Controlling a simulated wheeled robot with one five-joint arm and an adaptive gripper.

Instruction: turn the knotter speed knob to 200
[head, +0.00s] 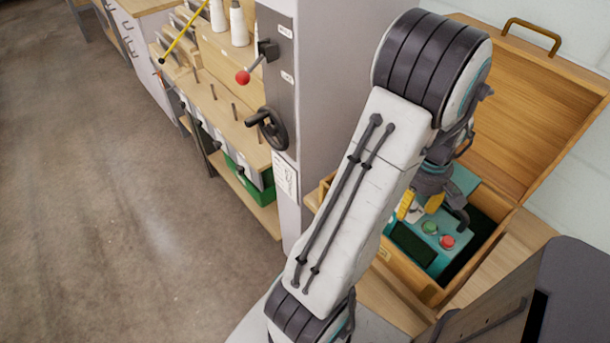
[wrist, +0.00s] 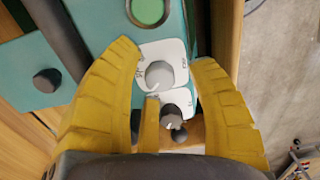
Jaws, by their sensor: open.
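A teal knotter machine (head: 466,180) sits in an open wooden box in the head view. In the wrist view its panel (wrist: 105,25) carries a light grey knob (wrist: 158,75) on a white dial plate, and a second knob (wrist: 172,117) on another white plate just below. The grey knob's mark seems to point to the lower left. The labels are too small to read, so I cannot tell which knob is for speed. My gripper (wrist: 165,54) has yellow fingers, open, one on each side of the grey knob, with visible gaps. It also shows in the head view (head: 419,204), partly hidden by my arm.
Near the knobs are a green button (wrist: 148,11) and a black knob (wrist: 47,80). A red button (head: 447,242) shows in the head view. The raised lid (head: 540,105) and box walls stand close around my gripper. A grey machine column (head: 330,90) stands left.

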